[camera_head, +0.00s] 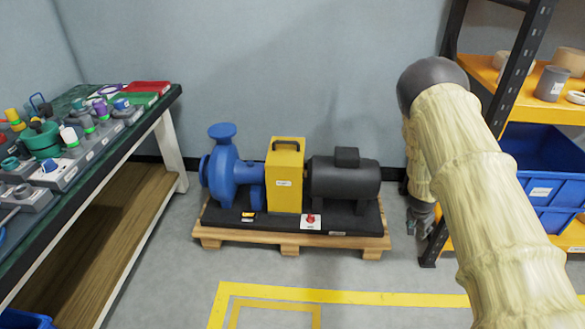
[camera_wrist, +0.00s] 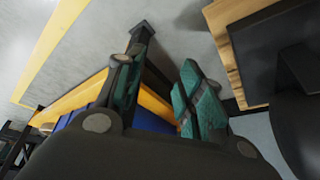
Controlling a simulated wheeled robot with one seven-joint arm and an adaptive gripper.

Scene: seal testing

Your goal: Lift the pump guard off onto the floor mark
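The pump guard (camera_head: 283,188) is a yellow box with a black handle (camera_head: 288,143) on top. It stands upright on the dark base between the blue pump (camera_head: 230,172) and the dark grey motor (camera_head: 345,178). The floor mark (camera_head: 275,303) is a small yellow outline on the floor in front of the pallet, partly cut off by the lower picture edge. My gripper (camera_head: 421,220) hangs to the right of the motor, well apart from the guard. In the wrist view my gripper (camera_wrist: 160,80) has its green-padded fingers apart with nothing held. The guard is not in the wrist view.
The pump set rests on a wooden pallet (camera_head: 290,247). A red button box (camera_head: 310,221) sits on its front edge. A cluttered workbench (camera_head: 150,110) stands left; a shelf with blue bins (camera_head: 545,165) stands right, close to my arm. The floor in front is clear.

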